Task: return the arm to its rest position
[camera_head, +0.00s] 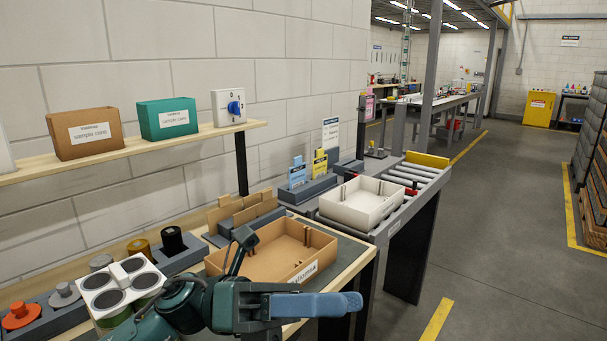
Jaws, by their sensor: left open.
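My left arm comes in at the bottom centre. Its dark green and black left gripper (297,270) is open, in front of and partly over the near edge of a brown cardboard tray (262,259). A blue-grey finger part points right past the bench edge, and a black part stands up at the tray's left. I see nothing held between them. My right gripper is not in view.
A white tray (361,203) sits on the roller conveyor (419,176) behind. A wall shelf (130,152) carries sample boxes.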

